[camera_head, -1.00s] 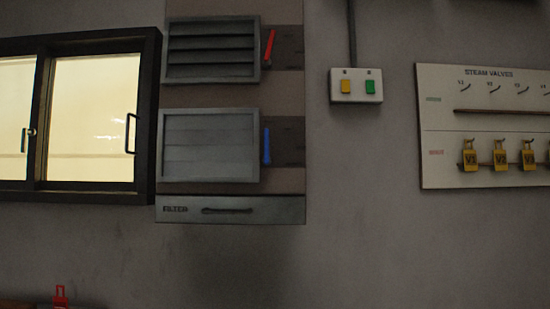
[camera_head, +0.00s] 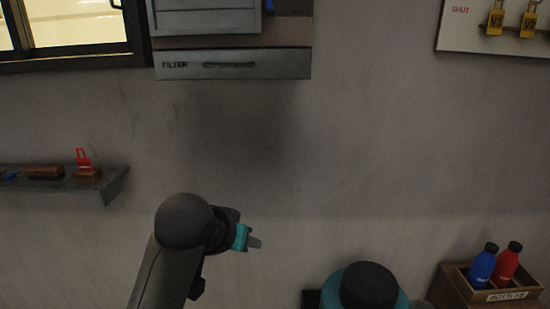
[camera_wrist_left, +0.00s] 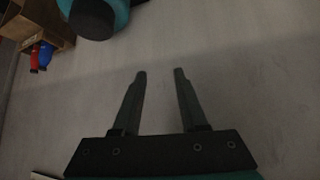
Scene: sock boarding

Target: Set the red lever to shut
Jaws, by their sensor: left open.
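The red lever beside the upper louvre is out of both views now. Only the lower part of the louvre panel (camera_head: 205,22) shows, at the top of the head view, with the tip of the blue lever (camera_head: 269,6) at its right edge. My left gripper (camera_head: 254,243) is in front of the bare wall, well below the panel and pointing right. In the left wrist view its two fingers (camera_wrist_left: 160,72) are apart with nothing between them. My right gripper is not in view.
A filter drawer (camera_head: 232,66) is under the louvre. A shelf (camera_head: 113,185) at left holds a red tag-like item (camera_head: 83,160) and wooden blocks. A bottle crate (camera_head: 480,296) stands at lower right. A valve board (camera_head: 465,35) hangs upper right. The middle wall is clear.

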